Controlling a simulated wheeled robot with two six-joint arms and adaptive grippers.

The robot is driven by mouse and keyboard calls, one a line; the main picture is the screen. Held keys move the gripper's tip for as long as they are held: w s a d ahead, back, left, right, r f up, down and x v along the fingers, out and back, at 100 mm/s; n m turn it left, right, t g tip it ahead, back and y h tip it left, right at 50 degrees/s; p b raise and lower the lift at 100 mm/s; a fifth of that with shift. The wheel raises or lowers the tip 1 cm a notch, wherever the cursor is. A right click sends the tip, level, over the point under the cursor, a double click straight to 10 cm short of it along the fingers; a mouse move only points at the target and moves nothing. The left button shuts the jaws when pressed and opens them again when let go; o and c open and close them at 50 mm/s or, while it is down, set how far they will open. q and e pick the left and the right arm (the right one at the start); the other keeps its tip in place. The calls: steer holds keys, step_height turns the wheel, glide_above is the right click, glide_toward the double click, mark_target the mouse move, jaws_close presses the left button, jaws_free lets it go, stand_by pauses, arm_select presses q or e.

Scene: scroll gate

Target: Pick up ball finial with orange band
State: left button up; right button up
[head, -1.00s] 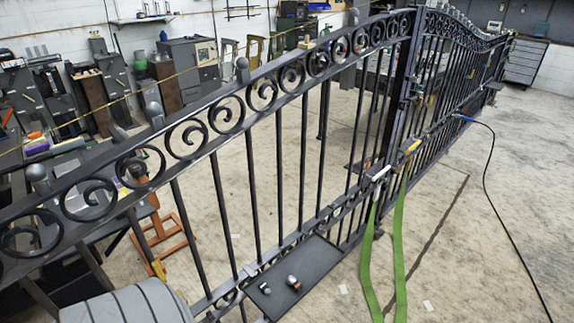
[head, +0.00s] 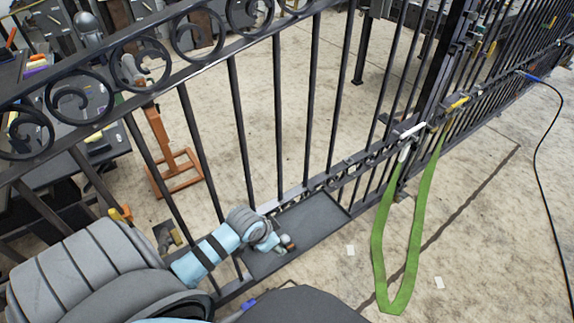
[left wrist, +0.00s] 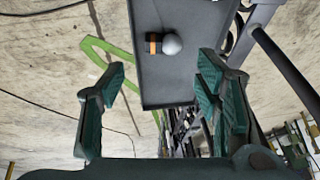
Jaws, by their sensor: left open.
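The ball finial with the orange band (left wrist: 154,44) lies on its side on a dark grey tray (left wrist: 185,90) in the left wrist view. Its pale grey ball points right, and the orange band sits beside the ball. In the head view the finial (head: 288,242) is small and partly hidden by my left gripper (head: 268,241), which is over the tray (head: 308,222) fixed along the gate's lower rail. In the left wrist view the open green fingers of my left gripper (left wrist: 161,70) are apart with nothing between them. My right gripper is not in view.
The black scroll gate (head: 240,120) rises behind the tray, its upright bars close to my left arm. A green strap (head: 425,195) hangs from the gate to the right. A blue-ended cable (head: 540,76) runs at far right. Open concrete floor lies at right.

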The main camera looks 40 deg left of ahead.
mark_target(286, 242)
arm_select(q)
steer(key=b+x, duration=0.4)
steer(key=x, duration=0.2)
steer(key=w+b+x, duration=0.1)
steer(key=b+x, duration=0.3)
steer(key=x, duration=0.3)
steer(key=shift+w+a, duration=0.1)
steer(key=shift+w, duration=0.05)
steer(key=shift+r, duration=0.2)
steer(key=c, duration=1.1)
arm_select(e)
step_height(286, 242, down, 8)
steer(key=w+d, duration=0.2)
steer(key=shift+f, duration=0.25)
arm_select(q)
steer(key=shift+r, duration=0.1)
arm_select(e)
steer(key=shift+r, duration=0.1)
